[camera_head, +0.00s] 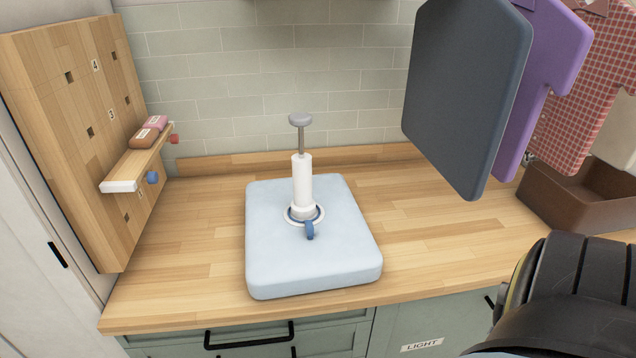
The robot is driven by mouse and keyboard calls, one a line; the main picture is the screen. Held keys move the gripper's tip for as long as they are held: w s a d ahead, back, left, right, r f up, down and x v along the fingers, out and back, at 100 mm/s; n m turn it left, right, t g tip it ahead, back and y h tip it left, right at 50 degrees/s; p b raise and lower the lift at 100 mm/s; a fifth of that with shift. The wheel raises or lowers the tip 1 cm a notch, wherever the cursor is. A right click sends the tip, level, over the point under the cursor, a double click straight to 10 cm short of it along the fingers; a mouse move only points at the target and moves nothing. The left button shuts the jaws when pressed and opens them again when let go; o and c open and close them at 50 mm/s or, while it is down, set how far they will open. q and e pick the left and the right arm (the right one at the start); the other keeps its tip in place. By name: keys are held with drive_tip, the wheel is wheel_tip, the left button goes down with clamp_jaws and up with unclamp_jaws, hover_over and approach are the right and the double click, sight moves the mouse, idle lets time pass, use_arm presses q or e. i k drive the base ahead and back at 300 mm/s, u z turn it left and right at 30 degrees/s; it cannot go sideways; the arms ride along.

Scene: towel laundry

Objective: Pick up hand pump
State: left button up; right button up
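The hand pump (302,183) stands upright on a light blue, cushion-like slab (340,257) on the wooden counter. It has a white cylinder, a thin metal rod and a grey knob on top. A ring and a small blue lever are at its base. No gripper touches the pump. A dark rounded part at the lower right looks like part of my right arm, but its gripper fingers are not in view. My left gripper is not in view.
A pegboard (75,130) with a small shelf (140,162) stands at the left. Hanging at the right are a dark grey panel (465,90), a purple shirt (545,75) and a red checked shirt (590,110). A brown bin (570,212) sits below them. The counter (195,240) is clear around the slab.

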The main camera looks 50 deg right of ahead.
sight(303, 205)
drive_tip(key=z, duration=0.3)
drive_tip(key=k, duration=0.4)
drive_tip(key=z, duration=0.9)
drive_tip(key=i, duration=0.55)
drive_tip(key=z, duration=0.05)
